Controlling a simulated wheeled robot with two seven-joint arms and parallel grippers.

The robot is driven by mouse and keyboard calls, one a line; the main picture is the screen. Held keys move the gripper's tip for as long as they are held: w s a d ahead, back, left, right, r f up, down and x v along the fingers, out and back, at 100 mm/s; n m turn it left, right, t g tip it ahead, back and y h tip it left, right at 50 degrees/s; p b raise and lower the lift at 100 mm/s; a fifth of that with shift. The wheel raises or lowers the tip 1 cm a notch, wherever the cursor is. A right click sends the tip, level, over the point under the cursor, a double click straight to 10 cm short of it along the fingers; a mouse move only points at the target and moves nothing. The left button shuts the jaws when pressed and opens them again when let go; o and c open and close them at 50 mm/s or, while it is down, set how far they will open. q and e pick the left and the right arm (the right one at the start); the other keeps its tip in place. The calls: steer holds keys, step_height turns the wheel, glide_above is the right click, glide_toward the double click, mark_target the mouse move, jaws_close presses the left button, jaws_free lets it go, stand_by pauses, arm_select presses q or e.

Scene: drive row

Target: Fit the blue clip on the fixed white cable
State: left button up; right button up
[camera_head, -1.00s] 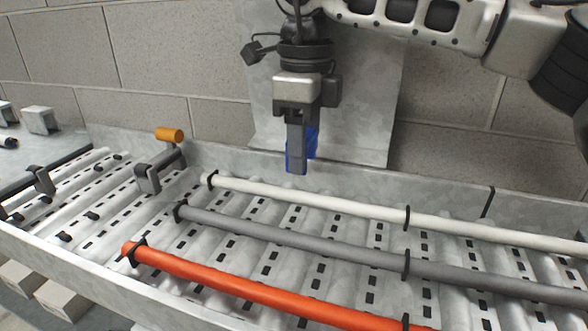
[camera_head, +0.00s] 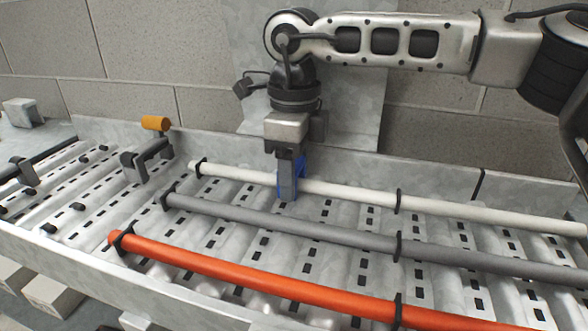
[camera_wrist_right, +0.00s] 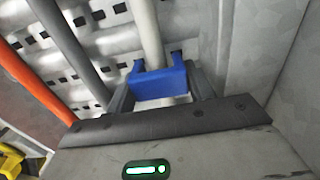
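The white cable (camera_head: 350,191) runs along the back of the metal tray; in the right wrist view it (camera_wrist_right: 148,32) runs up to the clip. My right gripper (camera_head: 287,188) points down at the cable's left part. It is shut on the blue clip (camera_wrist_right: 158,84), which sits between its two fingers. In the head view a finger hides most of the clip, and only blue edges show. The clip is at the cable, but I cannot tell whether it is seated around it. My left gripper is not in view.
A grey cable (camera_head: 300,228) and an orange cable (camera_head: 250,281) run in front of the white one, held by black clips. The tray's back wall (camera_head: 430,174) stands close behind the white cable. An orange-ended lever (camera_head: 155,123) is at left.

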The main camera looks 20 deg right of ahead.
steer(key=shift+o, duration=0.3)
steer(key=shift+r+p, duration=0.35)
steer(key=shift+r, duration=0.15)
step_height(320, 180, up, 7)
steer(key=shift+f+p, duration=0.1)
steer(key=shift+p, duration=0.2)
